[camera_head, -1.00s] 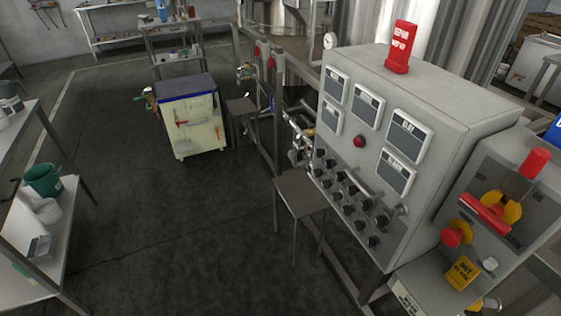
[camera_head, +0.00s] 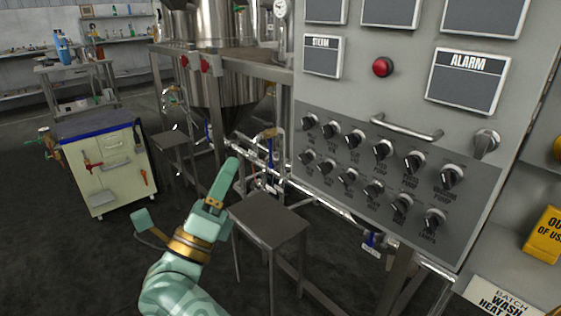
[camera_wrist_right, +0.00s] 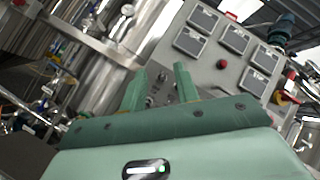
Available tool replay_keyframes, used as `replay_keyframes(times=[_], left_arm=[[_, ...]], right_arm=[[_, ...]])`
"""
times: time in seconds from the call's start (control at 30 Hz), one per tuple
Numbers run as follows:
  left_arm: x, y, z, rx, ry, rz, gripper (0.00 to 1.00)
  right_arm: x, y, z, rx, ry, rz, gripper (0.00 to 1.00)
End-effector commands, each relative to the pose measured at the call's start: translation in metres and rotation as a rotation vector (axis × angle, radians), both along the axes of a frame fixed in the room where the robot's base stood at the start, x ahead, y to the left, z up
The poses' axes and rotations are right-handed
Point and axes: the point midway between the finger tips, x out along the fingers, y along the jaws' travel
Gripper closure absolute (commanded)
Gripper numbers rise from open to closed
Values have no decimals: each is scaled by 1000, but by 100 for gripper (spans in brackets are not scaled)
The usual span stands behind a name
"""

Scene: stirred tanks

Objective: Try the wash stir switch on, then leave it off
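A grey control panel (camera_head: 400,235) fills the right of the head view. Its dark lower plate carries two rows of black rotary switches with pale tops (camera_head: 382,149). Their labels are too small to tell surely which one is the wash stir switch.
A metal handle (camera_head: 406,128) and a larger knob (camera_head: 486,143) stick out above the switches. A small grey stool (camera_head: 268,218) stands in front of the panel. Pipes (camera_head: 325,205) run below it. A cream tool cart (camera_head: 105,175) stands at left, with open dark floor around it.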

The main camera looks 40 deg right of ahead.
Motion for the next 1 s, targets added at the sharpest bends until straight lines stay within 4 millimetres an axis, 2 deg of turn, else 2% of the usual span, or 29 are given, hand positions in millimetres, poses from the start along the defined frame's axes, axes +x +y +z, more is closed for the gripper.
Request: replay_keyframes(times=[0.1, 0.23, 0.43, 0.67, 0.8, 1.0], left_arm=[[8, 3, 0, 20, 12, -25, 31], [11, 4, 3, 28, 16, -35, 31], [-3, 5, -2, 19, 29, -20, 31], [-22, 5, -10, 7, 44, 3, 31], [-22, 5, -11, 6, 44, 3, 31], [-13, 5, -8, 10, 36, -6, 31]], right_arm=[[-16, -22, -12, 247, -123, -7, 69], [-21, -31, -17, 363, -175, -8, 69], [-16, -57, -5, 371, -185, -11, 69], [-1, -110, 13, 367, -182, -13, 69], [9, -140, 22, 366, -180, -13, 69], [18, -169, 31, 367, -178, -12, 69]])
